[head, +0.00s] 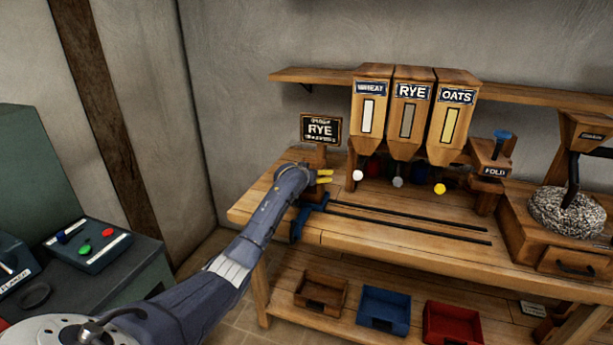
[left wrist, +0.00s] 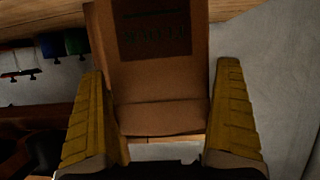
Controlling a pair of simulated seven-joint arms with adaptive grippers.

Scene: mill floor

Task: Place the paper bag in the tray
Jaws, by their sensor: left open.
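My left gripper (head: 323,176) is at the left end of the wooden bench, below the order sign, with its yellow fingers apart. In the left wrist view the open fingers (left wrist: 168,120) are on either side of a brown paper bag (left wrist: 160,85) with a dark printed label whose words I cannot read. I cannot tell whether the fingers touch the bag. In the head view the bag is not clearly told apart from the wood behind the gripper. A brown tray (head: 301,306), a blue tray (head: 404,325) and a red tray (head: 428,328) stand on the lower shelf.
The order sign (head: 321,129) reads RYE. Wheat (head: 371,88), rye (head: 410,90) and oats (head: 456,95) hoppers stand at the back, with a fold post (head: 494,165) and a mill (head: 566,212) on the right. Dark rails (head: 410,217) cross the bench top (head: 370,239).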

